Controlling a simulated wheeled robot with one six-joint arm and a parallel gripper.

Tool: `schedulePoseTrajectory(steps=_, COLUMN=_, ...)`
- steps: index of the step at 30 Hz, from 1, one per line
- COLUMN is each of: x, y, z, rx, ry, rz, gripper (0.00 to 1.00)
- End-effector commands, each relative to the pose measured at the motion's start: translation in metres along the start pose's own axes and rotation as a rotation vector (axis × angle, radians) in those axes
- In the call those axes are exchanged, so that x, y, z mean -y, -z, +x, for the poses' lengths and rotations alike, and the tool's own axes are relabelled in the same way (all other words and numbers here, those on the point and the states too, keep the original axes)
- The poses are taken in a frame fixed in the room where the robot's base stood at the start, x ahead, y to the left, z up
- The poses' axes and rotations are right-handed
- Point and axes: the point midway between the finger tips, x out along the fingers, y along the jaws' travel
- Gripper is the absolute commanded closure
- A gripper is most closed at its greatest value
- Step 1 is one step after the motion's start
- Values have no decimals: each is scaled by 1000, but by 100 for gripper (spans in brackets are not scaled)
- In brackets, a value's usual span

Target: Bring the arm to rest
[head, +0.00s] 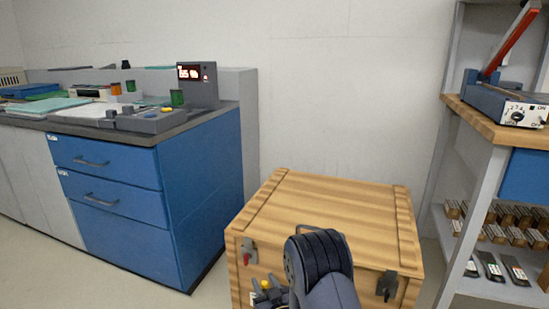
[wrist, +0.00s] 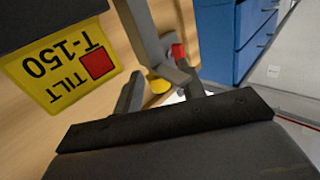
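My arm reaches down in front of a closed wooden crate (head: 330,205) in the head view. My gripper (wrist: 163,76) shows in the wrist view with its two grey fingers apart. A yellow round-ended piece (wrist: 158,84) and a grey bar with a red part (wrist: 178,51) show around the fingertips, close to the crate's front. I cannot tell whether they touch the fingers. In the head view the gripper is mostly hidden by my arm, low at the crate's front left.
The crate has a red-marked latch (head: 248,252) at left and a dark latch (head: 387,285) at right. A yellow "TILT T-150" label (wrist: 60,68) is close to the wrist camera. A blue drawer cabinet (head: 205,190) stands left; a grey shelf unit (head: 460,190) stands right.

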Motion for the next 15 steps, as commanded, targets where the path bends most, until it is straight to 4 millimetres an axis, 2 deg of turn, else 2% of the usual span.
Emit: schedulePoseTrajectory(steps=15, x=-2, y=0, z=0, rx=0, ry=234, rz=-1, gripper=62)
